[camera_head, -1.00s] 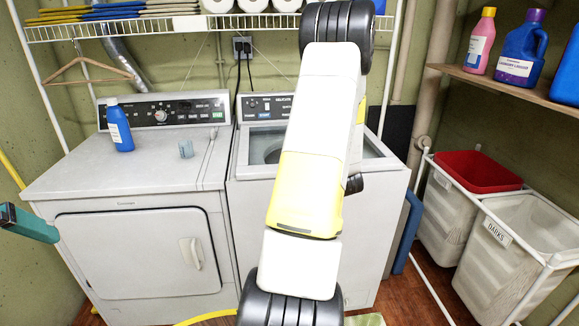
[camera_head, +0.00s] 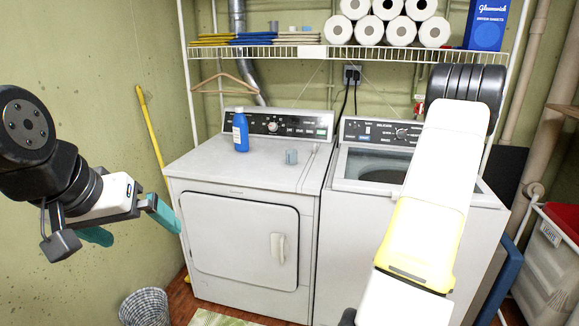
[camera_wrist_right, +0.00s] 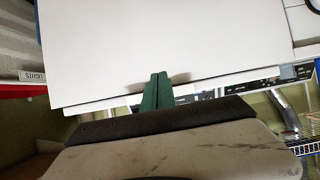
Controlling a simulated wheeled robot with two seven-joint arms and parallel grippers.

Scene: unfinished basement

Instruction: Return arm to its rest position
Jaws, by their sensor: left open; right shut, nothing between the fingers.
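My left gripper (camera_head: 130,225) is at the left in the head view, in front of the wall and left of the dryer. Its teal fingers are apart and nothing shows between them. My right arm (camera_head: 425,220) rises across the right side of the head view, in front of the washer; its gripper is not visible there. In the right wrist view, my right gripper's green fingers (camera_wrist_right: 156,92) are together and empty, seen against a large white surface (camera_wrist_right: 150,45). I cannot tell whether they touch it.
A wire shelf (camera_head: 270,51) hangs above. A woven basket (camera_head: 145,307) sits on the floor at lower left.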

